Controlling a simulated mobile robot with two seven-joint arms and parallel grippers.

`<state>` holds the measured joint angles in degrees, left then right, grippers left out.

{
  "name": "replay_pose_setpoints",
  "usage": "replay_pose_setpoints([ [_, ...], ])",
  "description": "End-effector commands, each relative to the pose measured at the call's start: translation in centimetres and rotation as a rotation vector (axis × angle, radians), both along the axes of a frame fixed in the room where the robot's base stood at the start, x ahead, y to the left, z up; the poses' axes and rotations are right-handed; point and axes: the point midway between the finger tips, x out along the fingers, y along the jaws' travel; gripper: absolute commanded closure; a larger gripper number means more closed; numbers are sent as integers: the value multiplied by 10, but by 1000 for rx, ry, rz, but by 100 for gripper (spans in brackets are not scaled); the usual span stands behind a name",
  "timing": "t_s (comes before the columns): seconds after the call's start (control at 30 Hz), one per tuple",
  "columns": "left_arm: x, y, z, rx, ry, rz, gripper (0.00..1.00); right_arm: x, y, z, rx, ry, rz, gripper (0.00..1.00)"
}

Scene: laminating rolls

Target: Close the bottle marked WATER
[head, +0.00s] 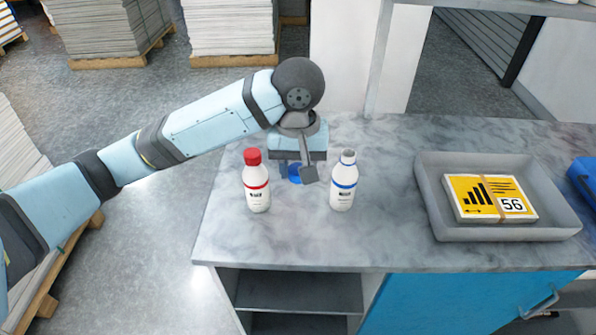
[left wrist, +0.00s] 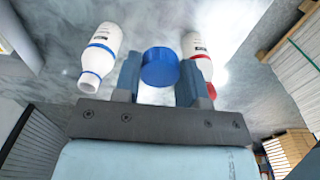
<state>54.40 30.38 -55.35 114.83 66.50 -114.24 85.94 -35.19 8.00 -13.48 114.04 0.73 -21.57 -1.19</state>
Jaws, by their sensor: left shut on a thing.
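A white bottle with a blue band (head: 343,182) stands upright and uncapped on the marble counter, its neck open. It also shows in the left wrist view (left wrist: 101,55). A white bottle with a red cap and red band (head: 256,182) stands to its left; it shows partly behind a finger in the left wrist view (left wrist: 195,46). Their label words are too small to read. My left gripper (head: 297,176) is shut on a blue cap (left wrist: 160,67), between and slightly behind the two bottles. The cap (head: 294,174) is partly hidden by a finger in the head view.
A grey tray (head: 428,200) holding a yellow pack marked 56 (head: 490,197) sits on the counter at the right. A blue object (head: 585,178) is at the far right edge. The counter between the blue-banded bottle and the tray is clear.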

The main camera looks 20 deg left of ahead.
Motion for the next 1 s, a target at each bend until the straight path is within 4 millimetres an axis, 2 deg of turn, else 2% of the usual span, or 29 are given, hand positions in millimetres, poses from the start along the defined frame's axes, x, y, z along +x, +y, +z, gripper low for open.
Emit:
replay_pose_setpoints([
  [0.23, 0, 0, 0, 0, 0, 0, 84, 1, 0, 3, 1, -5, 0, 57],
  [0.3, 1, 6, 0, 1, 0, -8, 84, 1, 0, 4, 2, -6, 0, 57],
  [0.37, 3, 17, 0, 3, 2, -34, 84, 1, 0, 4, 2, -6, 0, 57],
  [0.5, 9, 59, 2, 3, 3, -146, 84, 1, 0, 3, 0, -4, 0, 57],
  [0.6, 10, 84, 4, 2, 3, -222, 84, 1, -1, 2, -1, -3, 0, 57],
  [0.7, 11, 96, 6, 1, 0, -267, 84, 0, 0, 1, 1, -2, 0, 57],
  [1.0, 11, 99, 7, 0, 1, -281, 84, 0, 0, 0, 0, 1, 0, 57],
])
